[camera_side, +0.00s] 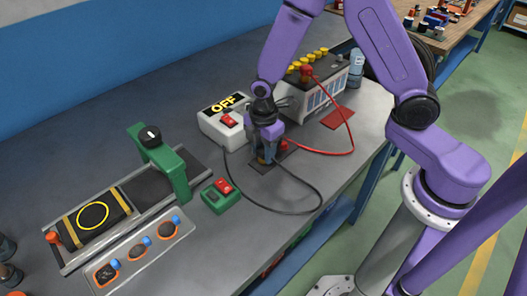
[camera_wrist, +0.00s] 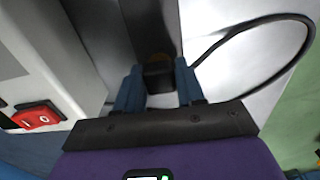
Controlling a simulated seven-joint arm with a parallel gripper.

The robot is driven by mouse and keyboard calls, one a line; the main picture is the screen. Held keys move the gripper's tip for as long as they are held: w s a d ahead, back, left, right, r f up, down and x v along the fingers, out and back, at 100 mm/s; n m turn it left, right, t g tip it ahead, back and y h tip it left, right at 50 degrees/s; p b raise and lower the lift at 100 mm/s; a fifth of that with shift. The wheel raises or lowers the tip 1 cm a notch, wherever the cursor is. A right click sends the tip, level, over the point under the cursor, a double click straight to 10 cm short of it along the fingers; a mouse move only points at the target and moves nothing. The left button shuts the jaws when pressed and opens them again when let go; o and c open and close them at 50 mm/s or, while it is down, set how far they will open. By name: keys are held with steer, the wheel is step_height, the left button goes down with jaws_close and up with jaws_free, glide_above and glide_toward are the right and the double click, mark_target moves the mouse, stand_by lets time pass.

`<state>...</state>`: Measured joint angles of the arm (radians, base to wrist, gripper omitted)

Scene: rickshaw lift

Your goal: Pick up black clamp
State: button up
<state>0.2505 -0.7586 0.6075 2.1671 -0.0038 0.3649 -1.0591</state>
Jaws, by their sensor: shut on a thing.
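My gripper (camera_side: 267,155) points down at the workbench, just right of the white OFF box, over a dark pad (camera_side: 256,167). In the wrist view its two blue fingers (camera_wrist: 159,88) are shut on the black clamp (camera_wrist: 158,74), which sits between them. In the side view the clamp is mostly hidden by the fingers. A black cable (camera_side: 314,190) loops from near the white box round to the gripper area; it also shows in the wrist view (camera_wrist: 258,20). I cannot tell whether the clamp is clear of the pad.
The white OFF box (camera_side: 213,128) with a red switch stands close left. A red cable (camera_side: 352,140) runs from the terminal unit (camera_side: 318,92) to beside my gripper. A green box (camera_side: 221,198) and a slide fixture (camera_side: 165,180) lie left. A red pad (camera_side: 338,119) lies right.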

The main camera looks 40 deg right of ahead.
steer(key=shift+r, duration=0.45)
steer(key=s+d+r, duration=0.4)
steer(key=s+r, duration=0.7)
steer(key=s, duration=0.2)
steer(key=shift+s+r, duration=0.15)
steer(key=shift+s, duration=0.05)
